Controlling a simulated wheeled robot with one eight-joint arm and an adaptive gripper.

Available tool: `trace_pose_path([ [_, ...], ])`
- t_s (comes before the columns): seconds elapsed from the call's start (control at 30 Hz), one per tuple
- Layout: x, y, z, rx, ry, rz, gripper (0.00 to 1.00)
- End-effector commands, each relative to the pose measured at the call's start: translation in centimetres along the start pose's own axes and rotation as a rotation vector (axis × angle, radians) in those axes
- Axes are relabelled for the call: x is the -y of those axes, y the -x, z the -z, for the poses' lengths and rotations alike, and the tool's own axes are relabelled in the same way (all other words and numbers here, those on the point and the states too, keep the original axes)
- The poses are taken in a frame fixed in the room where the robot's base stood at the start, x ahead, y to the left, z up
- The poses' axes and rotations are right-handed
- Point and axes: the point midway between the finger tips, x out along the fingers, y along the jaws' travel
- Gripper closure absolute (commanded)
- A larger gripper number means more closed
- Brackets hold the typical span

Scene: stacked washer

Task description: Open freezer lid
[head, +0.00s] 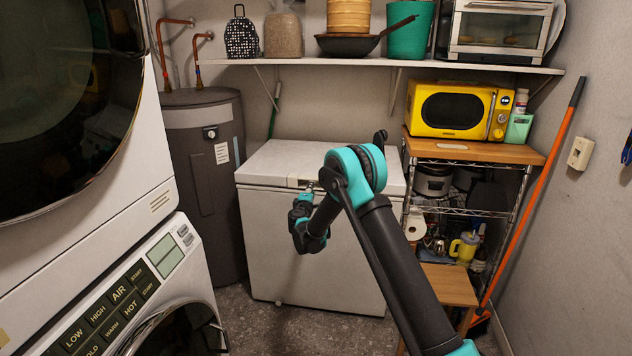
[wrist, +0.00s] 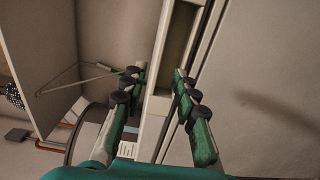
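The white chest freezer (head: 275,240) stands against the back wall, with its lid (head: 275,163) lying flat and closed. A small handle or latch shows at the middle of the lid's front edge, partly hidden by my arm. My gripper (head: 313,189) is at this front edge. In the wrist view my gripper (wrist: 160,88) has its two fingers apart, with the pale lid edge (wrist: 158,105) running between them. The freezer's front panel (wrist: 255,75) fills the right side there. I cannot tell whether either finger touches the lid.
A shelf (head: 385,65) with a pan and toaster oven hangs above the freezer. A dark water heater (head: 208,200) stands left, a wire rack (head: 470,209) with the yellow microwave (head: 458,110) right. Stacked washers (head: 75,235) fill the left. Floor before the freezer is clear.

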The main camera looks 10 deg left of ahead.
Motion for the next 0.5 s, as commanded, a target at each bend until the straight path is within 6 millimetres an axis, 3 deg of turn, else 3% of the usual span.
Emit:
trace_pose_path([
  [0.3,0.0,-6.4,-0.1,0.001,0.000,0.000,0.71],
  [0.5,0.0,-9.2,-0.1,0.001,-0.001,0.000,0.71],
])
